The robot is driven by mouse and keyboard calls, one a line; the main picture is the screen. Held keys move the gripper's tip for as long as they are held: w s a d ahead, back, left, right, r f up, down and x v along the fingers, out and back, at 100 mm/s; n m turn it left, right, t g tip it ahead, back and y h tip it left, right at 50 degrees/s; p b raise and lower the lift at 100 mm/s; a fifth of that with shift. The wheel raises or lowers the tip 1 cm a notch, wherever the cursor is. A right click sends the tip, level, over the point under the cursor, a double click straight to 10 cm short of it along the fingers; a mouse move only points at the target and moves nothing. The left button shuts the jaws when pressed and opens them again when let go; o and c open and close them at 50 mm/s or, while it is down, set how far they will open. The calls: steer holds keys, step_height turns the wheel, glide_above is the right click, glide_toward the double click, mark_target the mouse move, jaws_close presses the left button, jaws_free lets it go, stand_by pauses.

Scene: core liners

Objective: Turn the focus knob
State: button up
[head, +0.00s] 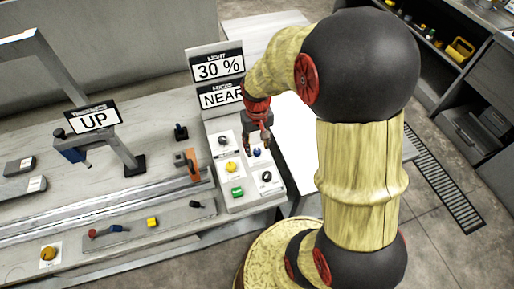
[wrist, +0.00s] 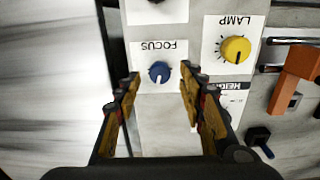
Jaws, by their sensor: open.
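The blue focus knob (wrist: 160,72) sits on a white label marked FOCUS in the wrist view, its picture upside down. In the head view the knob (head: 257,152) shows on the sloping control panel (head: 238,205). My gripper (wrist: 161,80) is open and empty, with one fingertip on each side of the knob in the wrist view. I cannot tell whether the fingers touch it or stay above it. In the head view my gripper (head: 260,140) hangs over the upper part of the panel. The focus sign (head: 220,97) reads NEAR and is partly covered by my arm.
A yellow lamp knob (wrist: 235,49) is close beside the focus knob. A dark knob (head: 222,141), a green knob (head: 237,191) and a black knob (head: 266,177) share the panel. The light sign (head: 218,67) reads 30 %. An orange-handled part (head: 192,165) stands left of the panel.

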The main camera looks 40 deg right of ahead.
mark_target(257, 151)
step_height(257, 151, up, 10)
stand_by(0.3)
steer(key=shift+f, duration=0.1)
stand_by(0.3)
steer(key=s+a+r+n+t, duration=0.3)
steer(key=s+a+r+t, duration=0.2)
steer(key=s+a+r, duration=0.7)
steer(key=shift+s+r+t, duration=0.2)
steer(key=shift+r+t, duration=0.1)
steer(key=shift+r, duration=0.25)
steer(key=shift+r, duration=0.1)
stand_by(0.3)
